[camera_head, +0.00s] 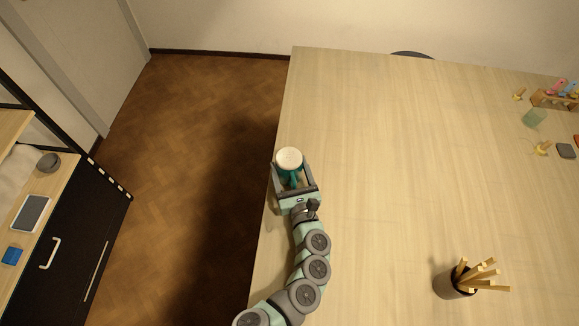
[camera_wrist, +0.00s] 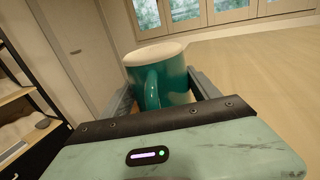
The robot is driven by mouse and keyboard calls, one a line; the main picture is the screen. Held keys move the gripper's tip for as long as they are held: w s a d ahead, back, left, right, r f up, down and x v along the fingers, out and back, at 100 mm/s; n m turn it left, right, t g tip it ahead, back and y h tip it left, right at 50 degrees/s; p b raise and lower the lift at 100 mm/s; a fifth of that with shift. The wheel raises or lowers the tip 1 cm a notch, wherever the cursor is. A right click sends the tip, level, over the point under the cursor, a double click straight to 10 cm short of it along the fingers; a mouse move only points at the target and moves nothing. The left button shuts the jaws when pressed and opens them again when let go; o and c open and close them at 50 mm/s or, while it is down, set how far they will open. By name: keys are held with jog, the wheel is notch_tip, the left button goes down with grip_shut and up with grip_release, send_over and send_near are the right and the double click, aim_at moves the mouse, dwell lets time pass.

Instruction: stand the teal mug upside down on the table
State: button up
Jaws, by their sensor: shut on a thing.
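The teal mug (camera_head: 289,159) is at the left edge of the table (camera_head: 390,150) in the head view, with a pale cream round face turned up. I cannot tell whether this face is its base or its inside. My gripper (camera_head: 290,178) is shut on the mug, with a finger on each side. In the wrist view the teal mug (camera_wrist: 172,78) sits between the fingers of my gripper (camera_wrist: 163,92), its handle facing the camera. Its lower part is hidden behind my gripper body. I cannot tell whether it touches the table.
A dark cup of wooden sticks (camera_head: 452,284) stands at the lower right. A wooden rack (camera_head: 553,99), a green block (camera_head: 534,118) and small tools lie at the far right. The middle of the table is clear. Floor (camera_head: 195,130) lies beyond the left edge.

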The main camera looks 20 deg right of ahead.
jog(key=shift+f+b, duration=0.3)
jog(key=shift+b, duration=0.05)
jog(key=o, duration=1.4)
jog(key=shift+c, duration=0.2)
jog(key=s, duration=0.3)
jog(key=s+a, duration=0.1)
jog(key=s, duration=0.2)
jog(key=s+b, duration=0.1)
jog(key=s, duration=0.3)
jog(key=shift+a, duration=0.25)
jog(key=shift+s+a, duration=0.1)
jog(key=shift+s, duration=0.25)
